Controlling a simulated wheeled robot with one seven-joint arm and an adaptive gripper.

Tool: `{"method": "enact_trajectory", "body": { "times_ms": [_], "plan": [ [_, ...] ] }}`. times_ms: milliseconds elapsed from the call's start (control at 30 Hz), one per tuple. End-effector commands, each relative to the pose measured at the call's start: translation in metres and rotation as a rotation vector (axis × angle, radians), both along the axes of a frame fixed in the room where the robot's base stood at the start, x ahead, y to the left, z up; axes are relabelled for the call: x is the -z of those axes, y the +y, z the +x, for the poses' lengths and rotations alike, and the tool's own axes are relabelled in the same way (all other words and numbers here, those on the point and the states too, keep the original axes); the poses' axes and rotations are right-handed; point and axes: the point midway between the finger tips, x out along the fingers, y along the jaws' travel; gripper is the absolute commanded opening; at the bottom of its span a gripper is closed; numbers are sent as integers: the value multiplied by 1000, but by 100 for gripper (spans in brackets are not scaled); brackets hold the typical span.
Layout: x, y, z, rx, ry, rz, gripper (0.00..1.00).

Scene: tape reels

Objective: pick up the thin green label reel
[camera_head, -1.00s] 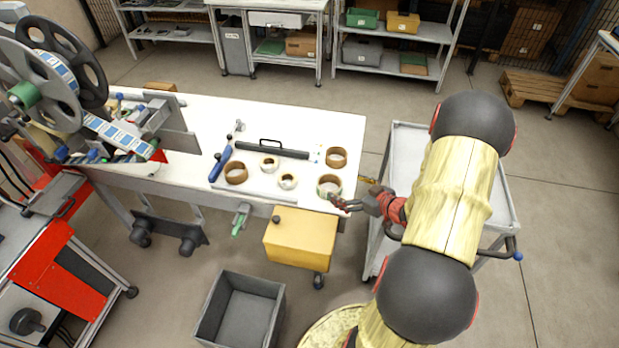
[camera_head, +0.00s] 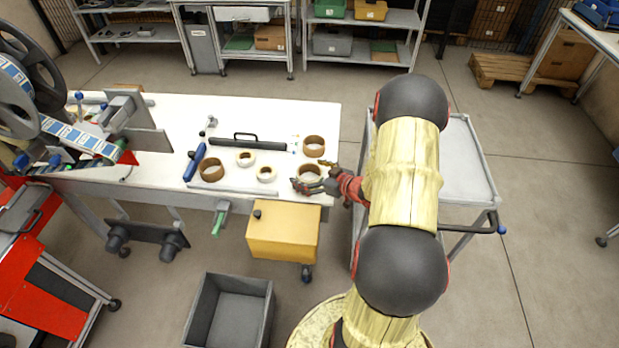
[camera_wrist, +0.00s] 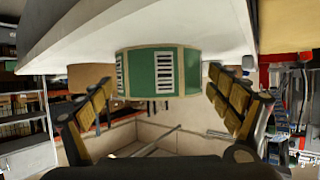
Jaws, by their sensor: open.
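The green label reel (camera_wrist: 158,72) shows large in the wrist view, with a white barcode-like label on its green side wall. In the head view a reel (camera_head: 311,170) at the table's front right lies right at my gripper, and its front is partly hidden by the fingers. My gripper (camera_head: 299,186) is open. In the wrist view its two yellow-padded fingers (camera_wrist: 158,88) stand to the left and right of the green reel, with a gap visible on the right. I cannot tell whether the left finger touches it.
A brown reel (camera_head: 314,146) sits just behind; it seems to show at left in the wrist view (camera_wrist: 88,76). Two white reels (camera_head: 245,158) (camera_head: 267,174) and another brown reel (camera_head: 211,170) lie to the left on the white table (camera_head: 265,115). A grey cart (camera_head: 465,165) stands right.

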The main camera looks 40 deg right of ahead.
Motion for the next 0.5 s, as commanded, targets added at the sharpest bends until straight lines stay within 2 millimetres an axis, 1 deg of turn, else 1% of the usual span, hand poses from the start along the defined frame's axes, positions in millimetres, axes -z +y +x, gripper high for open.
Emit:
{"method": "enact_trajectory", "body": {
  "times_ms": [67, 500],
  "plan": [
    [0, 0, 0, 0, 0, 0, 90],
    [0, 0, 0, 0, 0, 0, 66]
  ]
}}
